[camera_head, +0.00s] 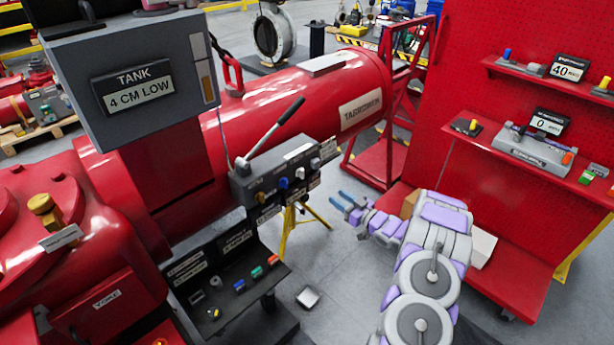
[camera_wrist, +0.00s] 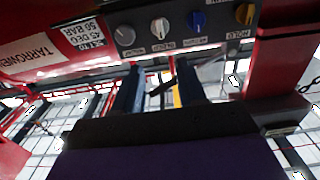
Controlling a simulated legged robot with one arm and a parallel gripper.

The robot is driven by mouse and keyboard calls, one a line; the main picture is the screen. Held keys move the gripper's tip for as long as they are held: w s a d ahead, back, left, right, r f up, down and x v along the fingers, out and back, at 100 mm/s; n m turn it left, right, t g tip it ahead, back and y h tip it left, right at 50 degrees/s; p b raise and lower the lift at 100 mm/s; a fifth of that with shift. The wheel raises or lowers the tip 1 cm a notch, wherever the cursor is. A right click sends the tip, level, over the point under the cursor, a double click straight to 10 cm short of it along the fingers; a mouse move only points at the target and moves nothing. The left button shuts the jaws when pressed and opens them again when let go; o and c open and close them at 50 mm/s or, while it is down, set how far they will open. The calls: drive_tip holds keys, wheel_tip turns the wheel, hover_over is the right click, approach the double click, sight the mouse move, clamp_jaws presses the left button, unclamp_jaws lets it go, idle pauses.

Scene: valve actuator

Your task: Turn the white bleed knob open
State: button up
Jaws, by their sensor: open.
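The white bleed knob (camera_head: 300,172) is on the front of the grey valve block (camera_head: 262,172), right of a blue knob (camera_head: 284,183). In the wrist view, which looks inverted, the white knob (camera_wrist: 160,28) sits between a grey knob (camera_wrist: 125,34) and the blue one. My gripper (camera_head: 343,200) is open and empty, right of and below the block in the head view, with clear space between. In the wrist view the blue fingers of my gripper (camera_wrist: 161,90) stand apart, roughly in line with the white knob and short of it. The knob's exact angle is hard to read.
A lever (camera_head: 276,127) rises from the block. A yellow knob (camera_head: 261,197) is at its left end. A yellow stand (camera_head: 296,222) is below. The big red cylinder (camera_head: 270,97) lies behind. A red tool panel (camera_head: 540,100) with shelves stands right of my arm.

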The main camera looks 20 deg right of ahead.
sight(300, 173)
drive_tip(key=b+x, duration=0.2)
drive_tip(key=x, duration=1.4)
drive_tip(key=shift+w+f+b, duration=0.15)
drive_tip(key=shift+w+b, duration=0.15)
drive_tip(key=shift+w, duration=0.1)
drive_tip(key=shift+a, duration=0.1)
clamp_jaws()
